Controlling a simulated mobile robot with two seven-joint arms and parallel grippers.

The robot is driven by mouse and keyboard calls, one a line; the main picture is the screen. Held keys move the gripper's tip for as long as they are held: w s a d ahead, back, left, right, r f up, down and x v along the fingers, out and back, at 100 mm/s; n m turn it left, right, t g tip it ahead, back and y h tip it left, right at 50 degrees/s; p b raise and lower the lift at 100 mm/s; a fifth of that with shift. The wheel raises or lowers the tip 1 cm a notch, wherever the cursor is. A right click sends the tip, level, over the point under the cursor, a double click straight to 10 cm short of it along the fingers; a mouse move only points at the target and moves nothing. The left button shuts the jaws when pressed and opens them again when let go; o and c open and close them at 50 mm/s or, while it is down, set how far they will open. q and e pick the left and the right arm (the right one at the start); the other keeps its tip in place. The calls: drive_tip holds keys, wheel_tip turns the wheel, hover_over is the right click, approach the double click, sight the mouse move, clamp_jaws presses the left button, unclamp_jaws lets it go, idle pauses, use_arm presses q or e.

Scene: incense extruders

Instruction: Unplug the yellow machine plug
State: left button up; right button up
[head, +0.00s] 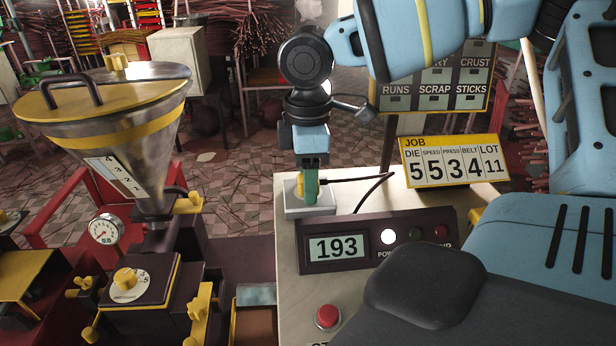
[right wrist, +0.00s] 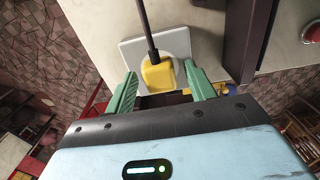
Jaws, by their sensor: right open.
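The yellow plug (right wrist: 158,76) sits in a pale socket plate (right wrist: 130,48) in the right wrist view, with a dark cord leading away from it. In the head view the plug (head: 300,184) shows in part above its socket plate (head: 309,211) on the pale bench top. My right gripper (right wrist: 157,82) is open, with one green finger on each side of the plug. In the head view the right gripper (head: 309,184) points down at the plug, and one finger hides part of it. My left gripper is not in view.
A control box (head: 375,240) reading 193, with a lit white lamp, stands just in front of the socket. A red button (head: 328,317) is nearer me. A job sign (head: 455,161) stands at right. A metal hopper machine (head: 120,125) stands at left.

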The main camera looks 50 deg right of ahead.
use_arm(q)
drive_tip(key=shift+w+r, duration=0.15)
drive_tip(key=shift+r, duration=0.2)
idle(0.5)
use_arm(e)
clamp_jaws()
idle(0.3)
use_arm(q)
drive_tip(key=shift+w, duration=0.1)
use_arm(e)
drive_tip(key=shift+r, duration=0.15)
